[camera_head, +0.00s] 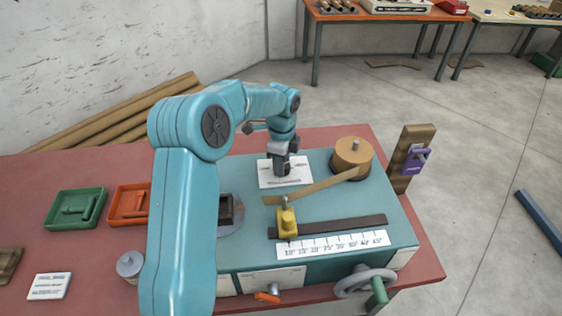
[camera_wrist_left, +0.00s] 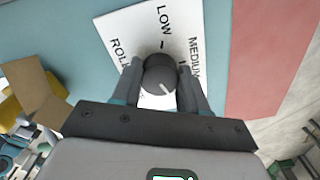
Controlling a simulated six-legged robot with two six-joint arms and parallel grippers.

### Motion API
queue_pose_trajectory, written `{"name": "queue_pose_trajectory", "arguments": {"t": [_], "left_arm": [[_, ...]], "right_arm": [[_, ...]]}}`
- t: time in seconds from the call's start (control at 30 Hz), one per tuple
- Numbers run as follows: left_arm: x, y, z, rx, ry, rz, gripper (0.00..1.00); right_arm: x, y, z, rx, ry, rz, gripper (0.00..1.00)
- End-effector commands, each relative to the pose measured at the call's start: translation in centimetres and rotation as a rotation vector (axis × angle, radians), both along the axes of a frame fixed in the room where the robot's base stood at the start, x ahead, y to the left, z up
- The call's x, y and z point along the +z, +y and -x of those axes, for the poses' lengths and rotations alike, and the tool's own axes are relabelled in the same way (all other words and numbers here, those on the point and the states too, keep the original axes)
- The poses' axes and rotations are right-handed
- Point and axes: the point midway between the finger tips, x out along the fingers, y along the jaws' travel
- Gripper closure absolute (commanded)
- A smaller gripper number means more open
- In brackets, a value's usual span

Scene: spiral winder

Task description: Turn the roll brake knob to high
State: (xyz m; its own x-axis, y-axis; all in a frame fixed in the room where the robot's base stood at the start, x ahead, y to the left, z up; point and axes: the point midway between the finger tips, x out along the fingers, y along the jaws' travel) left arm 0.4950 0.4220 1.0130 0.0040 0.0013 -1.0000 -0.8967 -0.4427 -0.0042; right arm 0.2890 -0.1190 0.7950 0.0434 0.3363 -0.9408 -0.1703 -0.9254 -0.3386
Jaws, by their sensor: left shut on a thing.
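The roll brake knob (camera_wrist_left: 158,72) is dark grey and round, with a white pointer line. It sits on a white label plate (camera_wrist_left: 122,25), also seen in the head view (camera_head: 302,171). LOW reads at the plate's top and MEDIUM at its right in the wrist view. The pointer line slants to the lower right, away from LOW. No HIGH mark shows; the gripper covers the plate's lower part. My left gripper (camera_head: 281,167) reaches down onto the plate, its fingers (camera_wrist_left: 162,88) shut on opposite sides of the knob. My right gripper is out of view.
A brown tape roll (camera_head: 353,154) stands right of the plate, its strip running to a yellow slider (camera_head: 287,222) above a number scale (camera_head: 333,245). A handwheel (camera_head: 364,283) is at the front. Green (camera_head: 58,219) and orange (camera_head: 117,215) trays lie left.

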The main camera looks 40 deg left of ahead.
Motion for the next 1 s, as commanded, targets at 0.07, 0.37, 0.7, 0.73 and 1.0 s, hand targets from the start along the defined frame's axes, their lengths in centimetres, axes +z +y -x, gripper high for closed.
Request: {"name": "queue_pose_trajectory", "arguments": {"t": [0.07,0.37,0.7,0.73,1.0], "left_arm": [[-0.3,-0.4,-0.1,-0.012,0.003,0.008,0.87],[-0.4,-0.4,0.0,-0.018,0.005,0.009,0.87],[-0.3,-0.3,0.0,-0.016,0.004,0.005,0.31],[-0.2,-0.3,0.0,-0.015,0.004,0.005,0.31],[1.4,-0.2,-0.1,-0.015,0.000,0.002,0.31]], "right_arm": [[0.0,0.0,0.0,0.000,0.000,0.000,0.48],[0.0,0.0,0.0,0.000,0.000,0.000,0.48],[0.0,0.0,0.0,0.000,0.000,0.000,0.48],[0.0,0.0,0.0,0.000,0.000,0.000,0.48],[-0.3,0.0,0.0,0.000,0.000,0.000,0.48]]}}
